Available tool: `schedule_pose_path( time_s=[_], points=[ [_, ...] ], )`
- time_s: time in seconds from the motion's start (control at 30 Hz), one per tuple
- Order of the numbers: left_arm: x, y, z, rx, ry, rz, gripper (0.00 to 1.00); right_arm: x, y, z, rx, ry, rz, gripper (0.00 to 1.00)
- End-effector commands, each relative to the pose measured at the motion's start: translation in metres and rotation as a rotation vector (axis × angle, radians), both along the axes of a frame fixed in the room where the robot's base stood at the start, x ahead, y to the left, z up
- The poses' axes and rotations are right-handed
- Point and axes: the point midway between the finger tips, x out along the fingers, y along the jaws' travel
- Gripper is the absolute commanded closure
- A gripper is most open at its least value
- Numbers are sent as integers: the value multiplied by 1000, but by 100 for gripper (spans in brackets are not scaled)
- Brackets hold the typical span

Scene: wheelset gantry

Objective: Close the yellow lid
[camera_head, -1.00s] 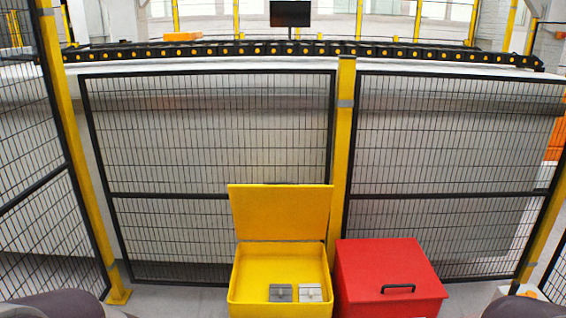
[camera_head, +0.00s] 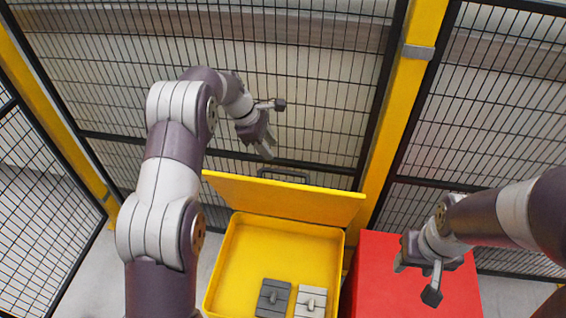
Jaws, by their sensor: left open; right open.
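The yellow lid (camera_head: 285,202) is raised at the back of the yellow box (camera_head: 229,265), hinged along its rear edge and leaning backward. A dark handle (camera_head: 285,173) shows just beyond its top edge. My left gripper (camera_head: 272,128) is open and empty, above and behind the lid's top edge in the picture, apart from the lid as far as I can tell. My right gripper (camera_head: 416,284) is open and empty above the red box (camera_head: 378,270), to the right of the yellow box.
A dark grey block (camera_head: 273,298) and a light grey block (camera_head: 310,302) lie inside the yellow box. A mesh fence (camera_head: 300,60) with a yellow post (camera_head: 395,110) stands close behind the boxes. Grey floor shows at the left.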

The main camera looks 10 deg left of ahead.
Motion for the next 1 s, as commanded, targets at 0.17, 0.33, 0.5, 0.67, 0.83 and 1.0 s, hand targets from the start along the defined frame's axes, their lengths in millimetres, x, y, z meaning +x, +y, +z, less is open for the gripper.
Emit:
schedule_pose_path(
  time_s=[0.17,0.33,0.5,0.67,0.83,1.0],
  points=[
    [4,-19,-40,1,4,-4,58,0,0,23,0,0,0,51],
    [9,-31,-72,3,0,-4,58,0,0,33,0,0,0,51],
    [12,-37,-88,4,-2,-5,58,0,0,37,0,0,0,51],
    [12,-38,-92,4,-3,-5,58,0,0,37,0,0,0,51],
    [12,-38,-92,4,-3,-5,64,0,0,36,0,0,0,51],
    [12,-38,-92,4,-3,-5,100,0,0,36,0,0,0,51]
  ],
)
